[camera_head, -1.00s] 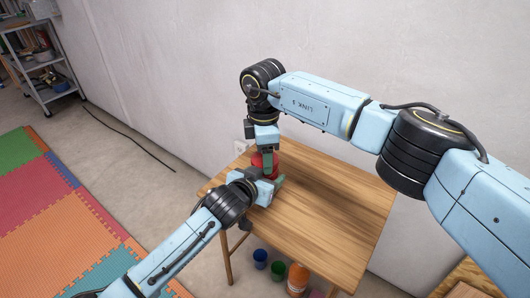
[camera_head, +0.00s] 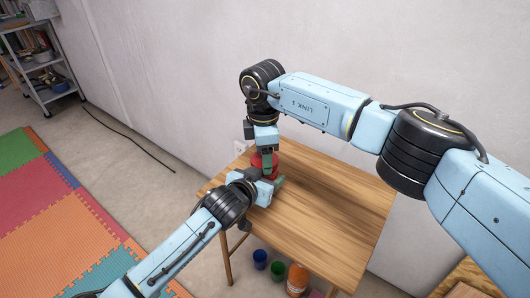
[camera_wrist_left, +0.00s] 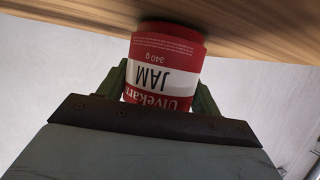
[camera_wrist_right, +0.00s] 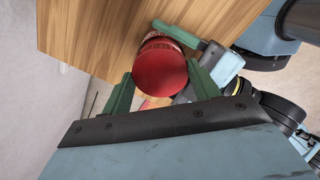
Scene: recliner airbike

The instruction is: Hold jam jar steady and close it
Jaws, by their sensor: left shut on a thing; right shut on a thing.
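The red jam jar (camera_head: 257,161) stands upright near the left corner of the wooden table, partly hidden by my grippers in the head view. In the left wrist view the jar (camera_wrist_left: 165,62) shows upside down, with a red and white label reading JAM. My left gripper (camera_head: 272,186) is shut on the jar's body from the side, low over the table. My right gripper (camera_head: 266,158) comes down from above. In the right wrist view its green fingers are on either side of the round red lid (camera_wrist_right: 159,72), shut on it. Whether the lid is fully seated cannot be told.
The wooden table (camera_head: 330,205) is otherwise clear. Blue, green and orange containers (camera_head: 297,278) stand below its front edge. A wall (camera_head: 190,70) rises behind. A metal shelf (camera_head: 45,75) and coloured floor mats (camera_head: 60,220) are at the left.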

